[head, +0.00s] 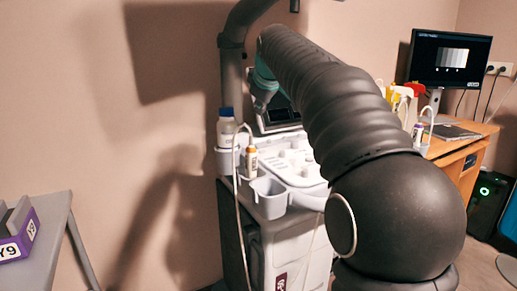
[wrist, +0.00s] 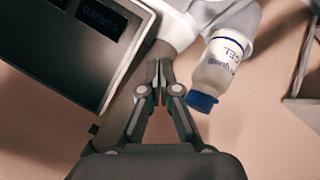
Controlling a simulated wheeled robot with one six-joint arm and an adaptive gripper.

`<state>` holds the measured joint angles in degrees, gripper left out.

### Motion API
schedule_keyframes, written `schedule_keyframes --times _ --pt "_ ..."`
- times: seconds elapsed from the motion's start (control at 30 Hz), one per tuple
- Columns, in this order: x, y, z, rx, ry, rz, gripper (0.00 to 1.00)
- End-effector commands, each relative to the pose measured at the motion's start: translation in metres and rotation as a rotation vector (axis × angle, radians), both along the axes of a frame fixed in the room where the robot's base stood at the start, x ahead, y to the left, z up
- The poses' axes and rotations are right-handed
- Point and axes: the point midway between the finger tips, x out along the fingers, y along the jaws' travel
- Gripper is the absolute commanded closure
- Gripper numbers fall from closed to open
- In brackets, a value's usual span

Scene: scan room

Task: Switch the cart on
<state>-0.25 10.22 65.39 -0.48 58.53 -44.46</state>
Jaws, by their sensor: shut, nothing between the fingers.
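The cart (head: 285,225) stands against the wall in the head view, with a white control panel (head: 297,163) and a screen (head: 282,113) above it, partly hidden by my arm. In the wrist view, a dark screen (wrist: 70,50) with upside-down lettering fills the upper left. My gripper (wrist: 160,72) is shut and empty, its fingertips together just right of the screen's edge. In the head view, my wrist is at the screen's upper left and the fingertips cannot be made out. I cannot pick out a power switch in either view.
A blue-capped gel bottle (wrist: 222,65) is close to the right of my fingertips; it also shows in a holder on the cart's left (head: 226,127). A desk with a monitor (head: 448,60) stands right.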

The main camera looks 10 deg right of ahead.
Motion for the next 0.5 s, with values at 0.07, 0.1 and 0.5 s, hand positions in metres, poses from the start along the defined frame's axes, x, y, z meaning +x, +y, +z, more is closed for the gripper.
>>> schedule_keyframes --times 0.07,0.1,0.5 --pt "0.0 -0.002 0.0 -0.001 0.0 -0.003 1.0" --pt "0.0 -0.003 0.0 0.001 0.0 -0.005 1.0" --pt "-0.001 -0.003 -0.01 0.001 0.001 -0.005 1.0"
